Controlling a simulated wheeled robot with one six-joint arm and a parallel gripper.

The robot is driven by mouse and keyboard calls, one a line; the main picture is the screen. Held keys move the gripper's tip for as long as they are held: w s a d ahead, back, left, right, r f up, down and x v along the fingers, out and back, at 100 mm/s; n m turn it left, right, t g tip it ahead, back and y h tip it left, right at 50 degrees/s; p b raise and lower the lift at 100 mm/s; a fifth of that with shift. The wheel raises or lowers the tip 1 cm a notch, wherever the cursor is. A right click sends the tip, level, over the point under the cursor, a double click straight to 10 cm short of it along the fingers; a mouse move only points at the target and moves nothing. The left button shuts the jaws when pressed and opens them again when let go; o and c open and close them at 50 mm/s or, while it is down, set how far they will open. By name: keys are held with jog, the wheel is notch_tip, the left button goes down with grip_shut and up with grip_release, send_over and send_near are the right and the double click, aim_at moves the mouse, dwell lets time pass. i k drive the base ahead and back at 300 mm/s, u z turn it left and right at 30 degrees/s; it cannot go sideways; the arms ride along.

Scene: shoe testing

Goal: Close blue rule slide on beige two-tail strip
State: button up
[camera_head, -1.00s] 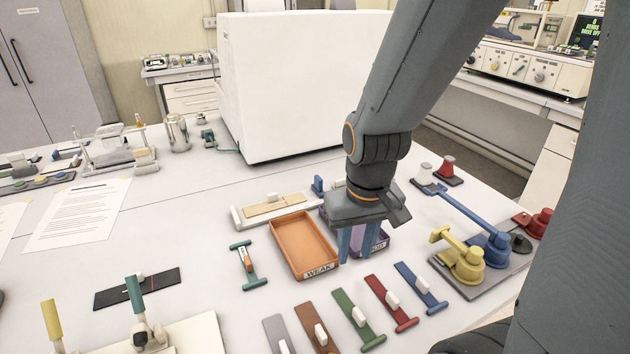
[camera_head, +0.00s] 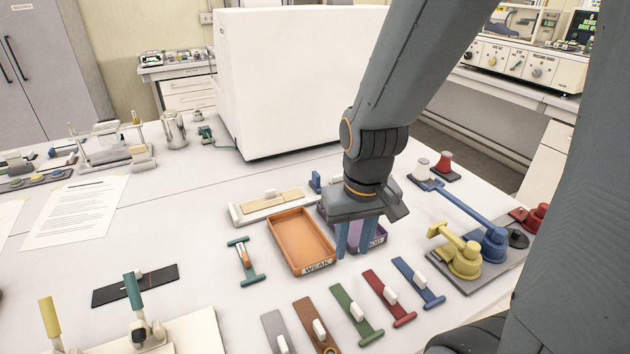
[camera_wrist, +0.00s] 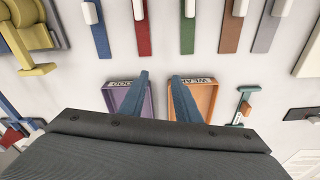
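The beige strip (camera_head: 268,205) lies along a white holder (camera_head: 237,217) behind the orange tray. A small white block sits on the holder's far side. A blue upright piece (camera_head: 315,182), seemingly the rule slide, stands at the holder's right end, apart from the strip. The strip's two tails are too small to make out. My gripper (camera_head: 354,252) points down over the purple tray, in front and to the right of the holder. Its blue fingers are apart and empty, also in the wrist view (camera_wrist: 160,75). The holder and strip are not visible in the wrist view.
The orange tray marked WEAK (camera_head: 302,242) and the purple tray (camera_head: 375,238) stand by my gripper. Several coloured strips lie in front. A yellow and blue lever fixture (camera_head: 465,258) is at right. A large white box (camera_head: 285,80) stands behind the holder.

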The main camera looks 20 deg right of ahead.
aim_at(314, 183)
jog(key=u, duration=0.85)
jog(key=k, duration=1)
jog(key=z, duration=0.85)
jog(key=i, duration=0.95)
